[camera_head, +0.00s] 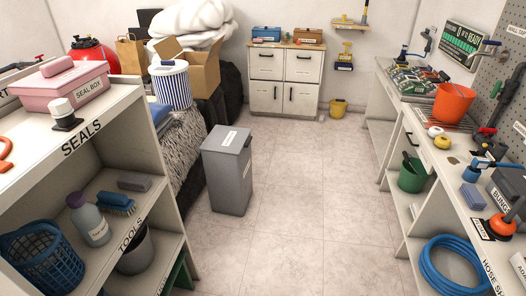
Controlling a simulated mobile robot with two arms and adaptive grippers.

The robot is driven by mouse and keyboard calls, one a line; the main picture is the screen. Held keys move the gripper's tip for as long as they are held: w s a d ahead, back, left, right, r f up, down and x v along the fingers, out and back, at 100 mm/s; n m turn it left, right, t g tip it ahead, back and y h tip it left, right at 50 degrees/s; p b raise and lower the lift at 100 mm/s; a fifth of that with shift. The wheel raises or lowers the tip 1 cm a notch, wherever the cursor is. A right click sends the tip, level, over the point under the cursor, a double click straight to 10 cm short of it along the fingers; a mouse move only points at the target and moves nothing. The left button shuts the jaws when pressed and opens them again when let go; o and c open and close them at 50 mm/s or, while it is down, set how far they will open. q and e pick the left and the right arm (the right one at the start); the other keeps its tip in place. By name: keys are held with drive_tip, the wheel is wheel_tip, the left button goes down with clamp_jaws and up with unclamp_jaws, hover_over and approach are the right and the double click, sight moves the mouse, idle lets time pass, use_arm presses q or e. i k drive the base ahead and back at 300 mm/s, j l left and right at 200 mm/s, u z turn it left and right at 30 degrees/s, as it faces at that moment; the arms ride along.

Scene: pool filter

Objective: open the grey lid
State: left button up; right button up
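A tall grey bin (226,183) stands upright on the tiled floor near the middle of the view. Its flat grey lid (238,147) lies closed on top and has a white label on it. Another pale label shows on the right side of the bin, too small to read. I cannot see into the bin. Neither of my grippers can be made out in this view.
The SEALS and TOOLS shelf (118,105) stands at left. A shaggy grey cover (182,150) hangs close beside the bin's left. The right workbench (425,150) holds an orange bucket (453,103). A white cabinet (285,80) stands behind. Open floor (315,190) lies right of the bin.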

sight(228, 140)
drive_tip(key=i+l+u, duration=0.15)
drive_tip(key=i+l, duration=0.25)
drive_tip(key=i+l+u, duration=0.2)
drive_tip(key=i+l, duration=0.3)
drive_tip(key=i+l+u, duration=0.15)
drive_tip(key=i+l, duration=0.35)
drive_tip(key=i+l+u, duration=0.15)
drive_tip(key=i+l, duration=0.25)
drive_tip(key=l, duration=0.2)
